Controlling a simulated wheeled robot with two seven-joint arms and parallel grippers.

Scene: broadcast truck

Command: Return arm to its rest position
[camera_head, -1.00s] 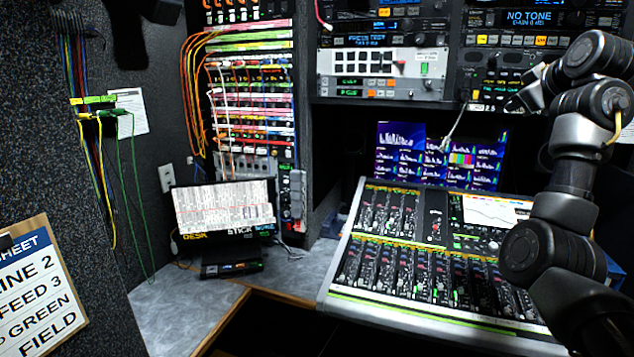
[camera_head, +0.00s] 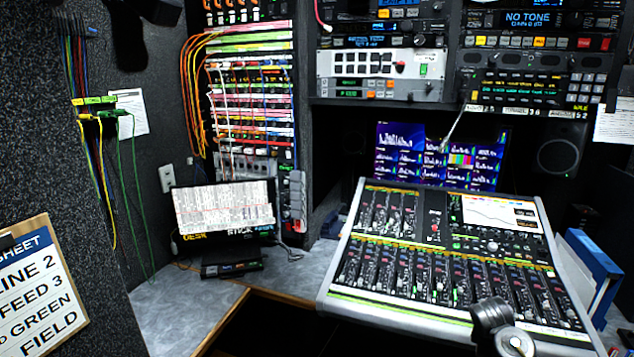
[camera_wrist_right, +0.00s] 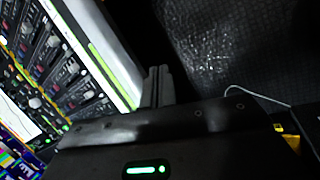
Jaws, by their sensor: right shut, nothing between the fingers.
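My right arm (camera_head: 497,325) shows only as a short dark and silver link at the bottom right of the head view, in front of the mixing console's lower edge. My right gripper (camera_wrist_right: 158,72) shows in the right wrist view, with its two fingers together and nothing between them. The fingers point toward a dark floor area, beside the console's front edge. The mixing console (camera_head: 378,297) stands on the desk, and part of it shows at the left of the wrist view (camera_wrist_right: 88,48). My left gripper is not in view.
A blue binder (camera_head: 597,262) stands right of the console. A small monitor (camera_head: 224,207) sits on the grey desk (camera_head: 180,308) at left. A rack with patch cables (camera_head: 250,95) rises behind it. A clipboard sheet (camera_head: 40,290) hangs at far left. Dark open space lies before the console.

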